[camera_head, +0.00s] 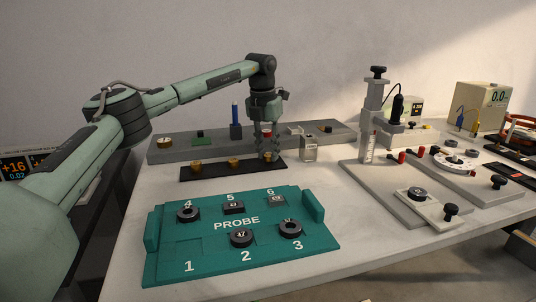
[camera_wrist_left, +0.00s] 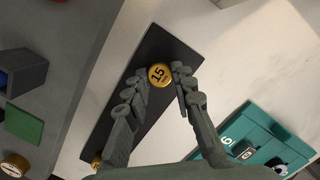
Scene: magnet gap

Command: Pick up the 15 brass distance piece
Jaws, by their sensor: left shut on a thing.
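The 15 brass distance piece (camera_wrist_left: 160,75) is a round gold piece marked "15" at one end of a black strip (camera_wrist_left: 168,48) in the left wrist view. My left gripper (camera_wrist_left: 159,78) has a finger on each side of it and is shut on it. In the head view my left gripper (camera_head: 269,156) points down at the right end of the black strip (camera_head: 215,173). It hides most of the piece there. My right gripper is not in view.
A teal PROBE tray (camera_head: 205,256) with several dark pieces lies in front of the strip. A measuring stand (camera_head: 371,120) is further right.

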